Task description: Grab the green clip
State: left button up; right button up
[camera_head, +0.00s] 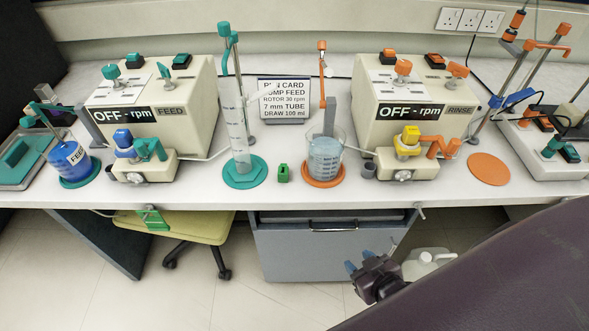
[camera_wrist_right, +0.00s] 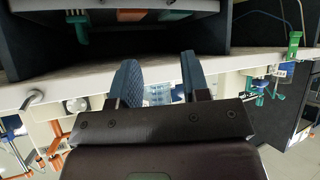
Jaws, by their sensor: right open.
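A small green clip-like piece (camera_head: 283,173) stands on the white bench between the measuring cylinder and the beaker. A second green clip (camera_head: 151,218) sits at the bench's front edge, at left above the yellow chair; a green clip at the bench edge also shows in the right wrist view (camera_wrist_right: 293,45), at upper right. My right gripper (camera_head: 359,261) is low in front of the bench, below the drawer handle, apart from both green pieces. Its two blue fingers are open and empty in the right wrist view (camera_wrist_right: 161,78). My left gripper is not in view.
The cylinder (camera_head: 236,140) on a teal base and the beaker (camera_head: 325,157) on an orange base flank the small green piece. Two pump boxes (camera_head: 150,100) (camera_head: 412,105) stand behind. A drawer unit (camera_head: 330,255) and chair (camera_head: 185,226) are under the bench; a white jug (camera_head: 425,262) is on the floor.

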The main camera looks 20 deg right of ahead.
aim_at(282, 174)
jog(key=i+j+z, duration=0.15)
jog(key=j+z, duration=0.3)
jog(key=j, duration=0.15)
jog(key=i+j+z, duration=0.1)
jog(key=j+z, duration=0.3)
jog(key=j, duration=0.2)
